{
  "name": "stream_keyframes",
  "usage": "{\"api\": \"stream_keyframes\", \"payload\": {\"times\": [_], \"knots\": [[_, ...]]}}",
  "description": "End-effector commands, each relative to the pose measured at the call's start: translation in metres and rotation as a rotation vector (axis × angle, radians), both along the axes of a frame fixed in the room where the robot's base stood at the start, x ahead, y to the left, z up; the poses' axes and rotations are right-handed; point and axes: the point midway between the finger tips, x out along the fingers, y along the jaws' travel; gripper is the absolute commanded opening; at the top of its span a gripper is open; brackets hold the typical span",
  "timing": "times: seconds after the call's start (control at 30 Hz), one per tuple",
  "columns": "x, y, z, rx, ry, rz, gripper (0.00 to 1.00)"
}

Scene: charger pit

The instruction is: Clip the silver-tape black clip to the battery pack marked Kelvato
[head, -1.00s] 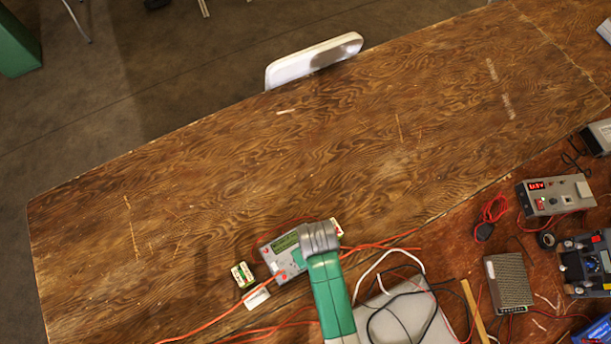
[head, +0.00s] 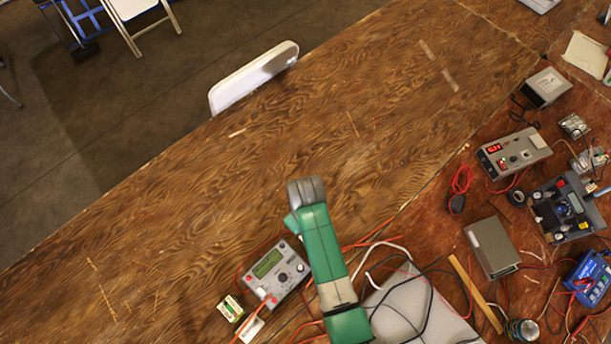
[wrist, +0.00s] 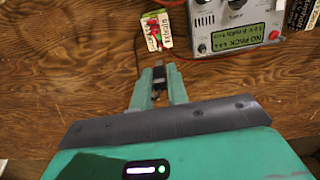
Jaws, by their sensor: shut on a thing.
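In the wrist view my gripper (wrist: 158,92) is shut on a small black clip (wrist: 159,76), with a greyish patch near its front end. A thin dark lead runs up from near it. A small white, red and green battery pack (wrist: 156,32) lies just beyond the clip, apart from it; its sideways lettering looks like Kelvato but is small. In the head view my arm's grey end hides my fingers, the clip and this pack. Another pack (head: 231,308) lies left of the grey charger (head: 275,275).
The charger (wrist: 232,28) stands close to the right of the pack in the wrist view, with a green-yellow NO PACK label. Red and black leads and a grey flat panel (head: 425,310) crowd the bench's front. Instruments stand at right. The wooden top (head: 200,195) is clear at left and behind.

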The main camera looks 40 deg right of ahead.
Motion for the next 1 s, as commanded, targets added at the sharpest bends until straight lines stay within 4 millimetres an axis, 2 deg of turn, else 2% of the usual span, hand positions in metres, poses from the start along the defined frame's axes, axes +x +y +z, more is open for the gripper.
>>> {"api": "stream_keyframes", "payload": {"times": [0.27, 1.0], "knots": [[0.000, 0.000, -0.010, 0.000, 0.000, 0.000, 0.03], [0.000, 0.000, -0.063, 0.000, 0.000, 0.000, 0.03]]}}
